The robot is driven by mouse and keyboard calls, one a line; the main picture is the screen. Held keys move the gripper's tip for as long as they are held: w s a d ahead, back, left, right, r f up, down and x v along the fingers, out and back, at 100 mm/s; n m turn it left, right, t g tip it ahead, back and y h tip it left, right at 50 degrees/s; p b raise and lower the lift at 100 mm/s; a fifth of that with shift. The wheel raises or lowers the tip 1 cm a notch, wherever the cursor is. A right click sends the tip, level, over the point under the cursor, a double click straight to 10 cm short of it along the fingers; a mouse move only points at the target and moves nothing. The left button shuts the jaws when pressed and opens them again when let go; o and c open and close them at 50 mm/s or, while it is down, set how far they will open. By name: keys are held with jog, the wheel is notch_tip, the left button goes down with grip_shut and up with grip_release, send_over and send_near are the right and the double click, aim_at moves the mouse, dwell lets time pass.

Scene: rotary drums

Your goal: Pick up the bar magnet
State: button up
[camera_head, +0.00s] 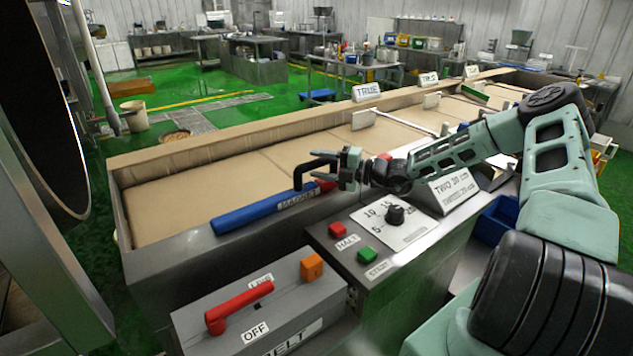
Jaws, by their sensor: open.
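The bar magnet (250,214) is a long blue bar with a white MAGNET label and what looks like a red end at its right. It lies along the near metal rim of the long sand-coloured trough. My gripper (307,181) is open, with black fingers over the right part of the magnet, just past the label. One fingertip reaches down at the magnet's far side. Whether the fingers touch the magnet, I cannot tell. The gripper hides part of the red end.
A control box with a dial (396,216), a red HALT button (337,230) and a green START button (367,254) stands close below. A red lever (240,306) sits on the grey belt box. The trough (190,150) has raised walls and signs.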

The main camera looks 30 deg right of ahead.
aim_at(310, 181)
jog(key=shift+p+x, duration=0.35)
jog(key=shift+x, duration=1.2)
grip_shut()
jog(key=shift+r, duration=0.2)
